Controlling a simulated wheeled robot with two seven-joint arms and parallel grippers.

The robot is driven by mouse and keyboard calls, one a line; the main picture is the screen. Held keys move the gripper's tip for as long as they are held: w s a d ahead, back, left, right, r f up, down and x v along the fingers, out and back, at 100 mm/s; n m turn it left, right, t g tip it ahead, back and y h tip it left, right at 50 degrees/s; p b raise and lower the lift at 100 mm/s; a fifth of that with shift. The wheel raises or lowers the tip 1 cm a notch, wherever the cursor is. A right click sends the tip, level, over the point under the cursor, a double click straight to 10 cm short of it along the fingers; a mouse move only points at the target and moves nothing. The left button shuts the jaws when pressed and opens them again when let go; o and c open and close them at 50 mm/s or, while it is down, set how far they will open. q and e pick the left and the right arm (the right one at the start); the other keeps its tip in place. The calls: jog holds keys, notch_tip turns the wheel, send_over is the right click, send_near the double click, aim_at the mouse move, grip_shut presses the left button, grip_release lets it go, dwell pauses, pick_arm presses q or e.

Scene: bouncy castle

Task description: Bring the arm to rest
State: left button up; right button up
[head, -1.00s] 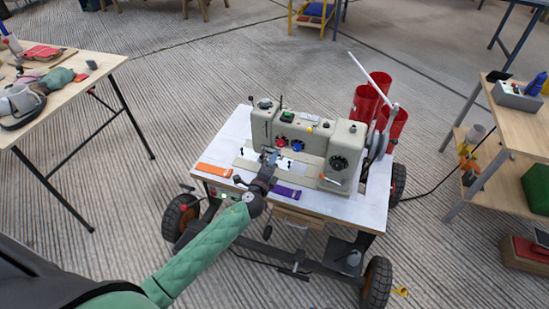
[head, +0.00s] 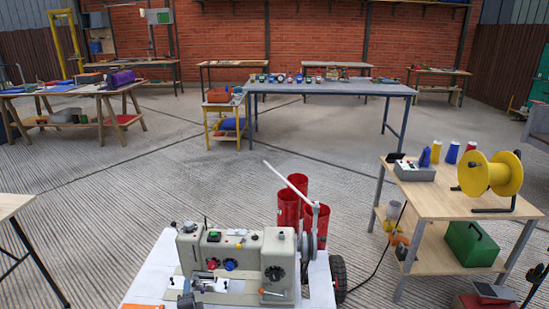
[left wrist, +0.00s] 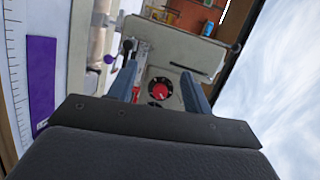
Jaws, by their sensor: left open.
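My left gripper (head: 187,290) shows only in part at the bottom edge of the head view, in front of the beige sewing-type machine (head: 215,240). In the left wrist view my left gripper (left wrist: 160,85) is open, with two blue-grey fingers apart and nothing held between them. The machine's face with a red knob (left wrist: 160,91) shows beyond and between the fingers. I cannot tell how far the fingertips are from it. The rest of the left arm is below the head view. My right gripper is not in view.
The machine stands on a white-topped cart (head: 150,270), with red tubes (head: 290,205) behind it. A purple strip (left wrist: 42,85) lies on the cart top. A wooden table (head: 440,190) with a yellow spool (head: 490,173) stands right. Open floor lies behind the cart.

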pick_arm(q)
jog(key=s+d+r+n+g+h+p, duration=0.2)
jog(key=s+d+n+g+p, duration=0.1)
jog(key=s, duration=1)
jog(key=s+d+r+n+g+h+p, duration=0.2)
jog(key=s+d+n+g, duration=0.3)
jog(key=s, duration=0.9)
jog(key=s+d+r+n+g+h+p, duration=0.2)
jog(key=s+d, duration=0.5)
jog(key=s, duration=0.6)
jog(key=r+n+g+p, duration=0.1)
jog(key=n+g+p, duration=0.1)
jog(key=g+p, duration=0.1)
jog(key=shift+s+g, duration=0.3)
jog(key=shift+s, duration=0.1)
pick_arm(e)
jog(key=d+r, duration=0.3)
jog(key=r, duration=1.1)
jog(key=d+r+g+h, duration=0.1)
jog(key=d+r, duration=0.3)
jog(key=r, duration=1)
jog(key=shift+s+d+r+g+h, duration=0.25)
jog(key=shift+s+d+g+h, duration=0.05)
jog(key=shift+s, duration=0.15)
pick_arm(q)
jog(key=shift+a+r, duration=0.1)
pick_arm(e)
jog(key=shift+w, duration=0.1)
